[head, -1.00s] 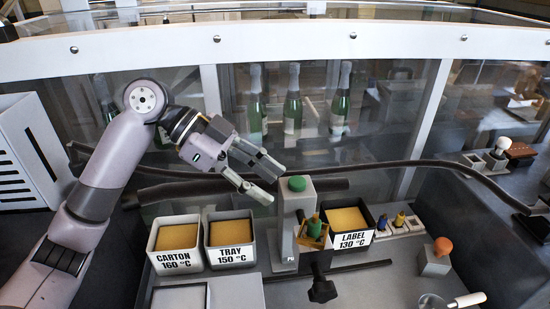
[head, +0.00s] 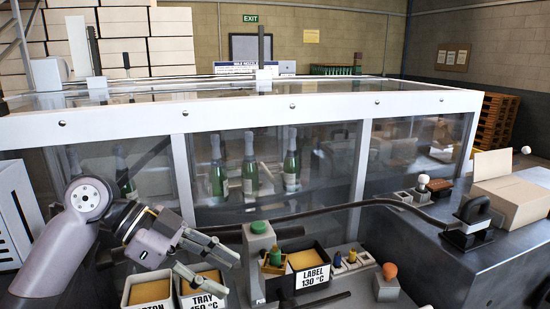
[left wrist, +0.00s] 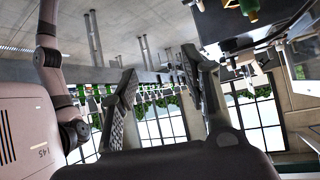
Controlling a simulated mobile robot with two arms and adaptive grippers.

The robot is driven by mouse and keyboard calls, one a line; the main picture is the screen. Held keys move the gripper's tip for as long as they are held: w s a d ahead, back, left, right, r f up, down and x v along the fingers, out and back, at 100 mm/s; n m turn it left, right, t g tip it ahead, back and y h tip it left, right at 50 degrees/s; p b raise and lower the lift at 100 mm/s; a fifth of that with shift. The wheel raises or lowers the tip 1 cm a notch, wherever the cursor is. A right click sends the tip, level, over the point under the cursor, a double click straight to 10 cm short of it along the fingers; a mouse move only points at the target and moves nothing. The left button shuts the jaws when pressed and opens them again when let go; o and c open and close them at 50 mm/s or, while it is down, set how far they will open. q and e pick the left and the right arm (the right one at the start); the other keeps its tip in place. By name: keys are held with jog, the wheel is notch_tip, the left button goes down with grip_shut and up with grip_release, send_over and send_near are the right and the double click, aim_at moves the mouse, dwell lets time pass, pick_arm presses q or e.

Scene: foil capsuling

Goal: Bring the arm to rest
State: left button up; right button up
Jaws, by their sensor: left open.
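My left arm comes in from the left in the head view. Its gripper (head: 232,270) is open and empty, held in the air above the tray bin (head: 205,296) and left of the post with the green knob (head: 258,228). In the left wrist view the two fingers (left wrist: 160,100) stand wide apart with nothing between them, and the windows and ceiling show beyond. My right gripper is not in view.
A glass-sided enclosure (head: 270,115) with green bottles (head: 250,170) stands behind. A cardboard box (head: 510,200) sits at the right.

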pick_arm(q)
jog(key=s+f+n+t+y, duration=0.2)
jog(key=s+f+n, duration=0.15)
jog(key=f, duration=0.95)
jog(key=s+f+n+t+y, duration=0.15)
jog(key=f+n, duration=0.35)
jog(key=f, duration=0.7)
jog(key=s+a+f+n+y, duration=0.3)
jog(key=s+a+f+n, duration=0.15)
jog(key=s, duration=0.35)
jog(key=s+a+f+n+y, duration=0.4)
jog(key=s+a+f, duration=0.15)
jog(key=s, duration=0.25)
notch_tip(320, 180, down, 27)
jog(key=s+g+b, duration=0.1)
jog(key=s, duration=0.1)
jog(key=s+a+f, duration=0.2)
jog(key=s+f, duration=0.6)
jog(key=s+a+f+g+b, duration=0.1)
jog(key=s+f, duration=0.7)
jog(key=f, duration=0.1)
jog(key=shift+s+a+m, duration=0.15)
jog(key=shift+a+m, duration=0.25)
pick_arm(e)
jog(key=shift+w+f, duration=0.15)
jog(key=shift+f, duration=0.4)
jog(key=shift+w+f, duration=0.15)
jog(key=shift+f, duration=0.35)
